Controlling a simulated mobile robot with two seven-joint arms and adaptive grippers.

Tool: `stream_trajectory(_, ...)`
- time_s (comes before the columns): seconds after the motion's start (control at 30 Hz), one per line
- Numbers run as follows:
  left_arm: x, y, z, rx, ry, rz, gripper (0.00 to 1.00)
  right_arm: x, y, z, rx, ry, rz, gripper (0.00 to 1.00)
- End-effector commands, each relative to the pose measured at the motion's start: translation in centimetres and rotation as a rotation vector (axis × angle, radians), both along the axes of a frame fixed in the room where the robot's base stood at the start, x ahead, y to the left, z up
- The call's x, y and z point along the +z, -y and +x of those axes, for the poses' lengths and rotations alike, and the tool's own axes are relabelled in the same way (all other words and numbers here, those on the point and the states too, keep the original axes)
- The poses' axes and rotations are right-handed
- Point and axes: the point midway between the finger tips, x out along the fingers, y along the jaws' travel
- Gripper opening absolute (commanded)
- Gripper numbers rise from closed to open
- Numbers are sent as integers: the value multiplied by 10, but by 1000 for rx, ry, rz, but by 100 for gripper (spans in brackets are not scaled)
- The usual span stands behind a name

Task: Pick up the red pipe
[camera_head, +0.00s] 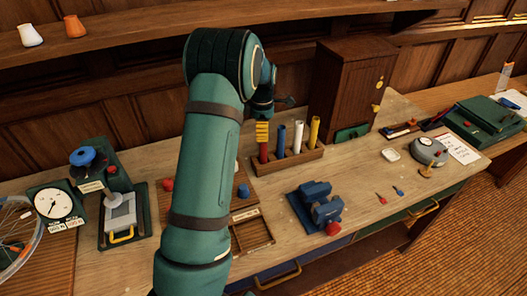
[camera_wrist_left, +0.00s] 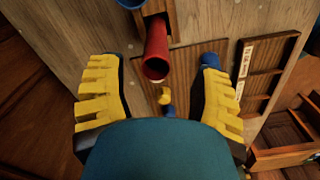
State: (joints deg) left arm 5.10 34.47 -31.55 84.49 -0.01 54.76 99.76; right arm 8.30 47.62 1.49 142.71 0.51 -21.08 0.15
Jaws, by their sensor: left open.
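The red pipe (camera_head: 264,154) stands upright at the left end of a wooden rack (camera_head: 292,163), beside blue, white and yellow pipes. My left gripper (camera_head: 262,133) is over the red pipe, and its yellow fingers hide the pipe's upper part in the head view. In the left wrist view the fingers of my left gripper (camera_wrist_left: 161,68) are wide apart and empty. The red pipe (camera_wrist_left: 156,45) shows between and just beyond them, with its open end toward the camera. I cannot tell any contact. My right gripper is not in view.
The blue pipe (camera_head: 281,139) stands close to the red one. A blue vise (camera_head: 316,205) sits in front of the rack. A wooden cabinet (camera_head: 345,85) stands behind it. A wooden tray (camera_head: 250,233) lies front left. The bench right of the vise is mostly clear.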

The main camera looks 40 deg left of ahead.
Motion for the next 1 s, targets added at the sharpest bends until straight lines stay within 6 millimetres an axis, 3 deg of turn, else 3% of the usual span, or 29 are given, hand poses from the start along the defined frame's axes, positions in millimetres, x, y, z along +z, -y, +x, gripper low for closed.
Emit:
stream_trajectory(0.17,-12,0,2,0,-1,-1,64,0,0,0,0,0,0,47)
stream_trajectory(0.43,-48,0,5,0,0,0,64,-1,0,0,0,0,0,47)
stream_trajectory(0.7,-52,0,6,0,2,1,66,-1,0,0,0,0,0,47)
stream_trajectory(0.9,-52,0,6,0,2,1,0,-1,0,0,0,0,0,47)
stream_trajectory(1.0,-52,0,6,0,2,1,0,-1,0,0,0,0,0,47)
